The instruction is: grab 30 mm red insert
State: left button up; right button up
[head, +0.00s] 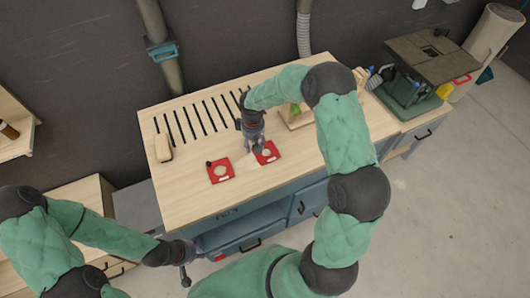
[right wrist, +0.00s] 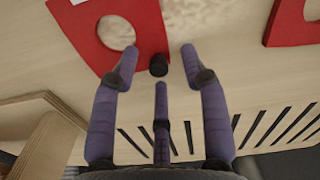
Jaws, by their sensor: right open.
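Two flat red inserts, each with a round hole and a small dark knob, lie on the wooden bench top. One insert (head: 220,173) is at the left; the other insert (head: 270,156) is at the right, partly hidden by my right gripper (head: 257,146). In the right wrist view the nearer insert (right wrist: 88,40) has its knob (right wrist: 158,66) between the open fingertips of my right gripper (right wrist: 160,58). No contact can be made out. The other insert (right wrist: 292,28) is at the upper right. No size marking is readable. My left gripper (head: 184,275) is low in front of the bench; its jaws are unclear.
The wooden bench (head: 190,205) has a row of dark slots at its back. A small wooden block (head: 163,148) lies at the left, and a wooden piece with something green (head: 296,112) stands behind my right arm. A green machine (head: 420,80) stands at the right.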

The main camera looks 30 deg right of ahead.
jog(key=shift+f, duration=0.1)
grip_shut()
dwell(0.3)
